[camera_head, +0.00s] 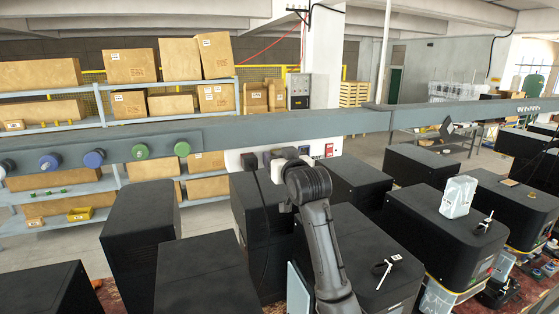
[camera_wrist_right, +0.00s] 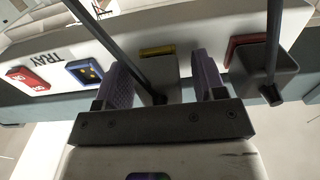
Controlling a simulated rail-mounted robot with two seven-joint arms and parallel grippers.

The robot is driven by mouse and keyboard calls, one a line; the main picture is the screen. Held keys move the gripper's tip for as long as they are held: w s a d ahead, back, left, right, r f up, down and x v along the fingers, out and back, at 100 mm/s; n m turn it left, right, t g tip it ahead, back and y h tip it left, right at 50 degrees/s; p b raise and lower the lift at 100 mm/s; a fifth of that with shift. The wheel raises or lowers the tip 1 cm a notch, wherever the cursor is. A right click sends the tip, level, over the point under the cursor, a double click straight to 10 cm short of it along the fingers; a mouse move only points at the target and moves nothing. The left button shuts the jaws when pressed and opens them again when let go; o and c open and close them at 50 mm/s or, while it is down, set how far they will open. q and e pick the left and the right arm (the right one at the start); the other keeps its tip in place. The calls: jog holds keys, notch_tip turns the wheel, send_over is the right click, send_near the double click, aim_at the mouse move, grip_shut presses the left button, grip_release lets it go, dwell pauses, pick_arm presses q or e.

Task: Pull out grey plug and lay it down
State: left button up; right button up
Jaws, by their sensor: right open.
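My right gripper (camera_wrist_right: 162,85) is open, with its two purple-padded fingers on either side of a grey plug (camera_wrist_right: 168,68). This plug is at a yellow-marked socket (camera_wrist_right: 157,50) of a white panel (camera_wrist_right: 125,42), with a dark cable running from it. Gaps show between the plug and both pads. A second grey plug (camera_wrist_right: 262,72), with its own cable, is beside the right finger at a red-marked socket (camera_wrist_right: 248,40). In the head view the right gripper (camera_head: 277,157) is at the white panel (camera_head: 234,154), and its wrist hides part of that panel. My left gripper is not in view.
The panel also carries a red block (camera_wrist_right: 28,79) and a blue block (camera_wrist_right: 84,72). A long grey rail (camera_head: 230,127) runs behind it. Black boxes (camera_head: 205,275) stand closely in front and to both sides. One bears a pale grey device (camera_head: 458,197). Shelves with cartons are behind.

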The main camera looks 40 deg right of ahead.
jog(key=c, duration=0.6)
grip_shut()
jog(key=shift+s, duration=0.15)
jog(key=shift+b+v, duration=0.3)
jog(key=shift+v, duration=2.55)
jog(key=shift+a, duration=0.1)
